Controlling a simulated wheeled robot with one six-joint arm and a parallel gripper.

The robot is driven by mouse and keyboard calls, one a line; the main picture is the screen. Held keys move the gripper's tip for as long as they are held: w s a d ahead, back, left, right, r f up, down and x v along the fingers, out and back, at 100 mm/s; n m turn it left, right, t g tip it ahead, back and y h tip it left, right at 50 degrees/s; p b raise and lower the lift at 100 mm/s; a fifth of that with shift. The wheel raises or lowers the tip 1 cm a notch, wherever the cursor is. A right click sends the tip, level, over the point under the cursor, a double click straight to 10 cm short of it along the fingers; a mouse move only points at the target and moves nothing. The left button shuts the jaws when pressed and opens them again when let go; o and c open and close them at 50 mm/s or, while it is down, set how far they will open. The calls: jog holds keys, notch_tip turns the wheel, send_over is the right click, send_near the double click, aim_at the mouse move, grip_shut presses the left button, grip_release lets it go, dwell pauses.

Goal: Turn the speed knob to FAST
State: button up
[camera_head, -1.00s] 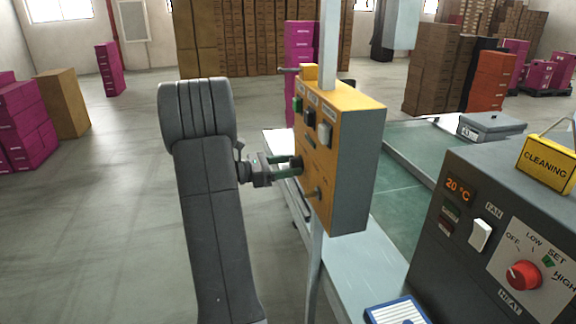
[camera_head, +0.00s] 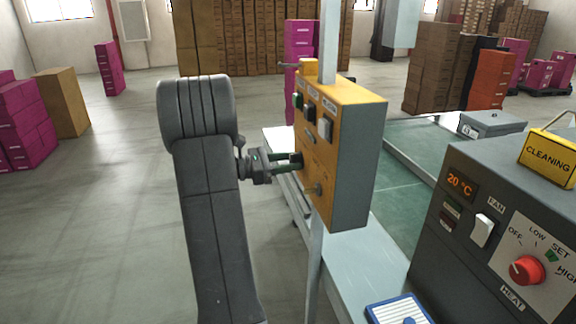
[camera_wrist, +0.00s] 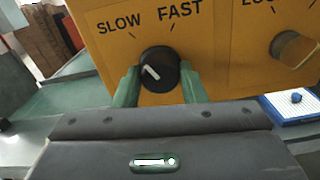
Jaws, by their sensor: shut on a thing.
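The speed knob (camera_wrist: 160,70) is a round black knob with a white pointer line on the orange panel of the control box (camera_head: 352,150). In the wrist view its pointer slants up and left, towards the SLOW label (camera_wrist: 118,28) rather than the FAST label (camera_wrist: 180,11). My gripper (camera_wrist: 159,82) is shut on the knob, one green finger on each side of it. In the head view my gripper (camera_head: 293,161) reaches the panel from the left, and its fingertips mostly hide the knob.
A second knob (camera_wrist: 297,48), brownish, sits to the right on the panel, its label cut off. Several buttons (camera_head: 310,113) are higher on the box. A grey heater panel with a red knob (camera_head: 527,270) stands at the right. A blue-edged pad (camera_head: 398,312) lies below.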

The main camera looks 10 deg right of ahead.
jog(key=shift+f+m+b, duration=0.1)
jog(key=shift+m+b, duration=6.1)
jog(key=shift+b, duration=0.25)
jog(key=o, duration=1)
jog(key=shift+a, duration=0.1)
jog(key=a+p, duration=0.1)
jog(key=a, duration=1.2)
jog(key=shift+s+a, duration=0.2)
jog(key=shift+a, duration=0.15)
jog(key=d+b, duration=0.1)
jog(key=d, duration=1.3)
jog(key=shift+w, duration=0.25)
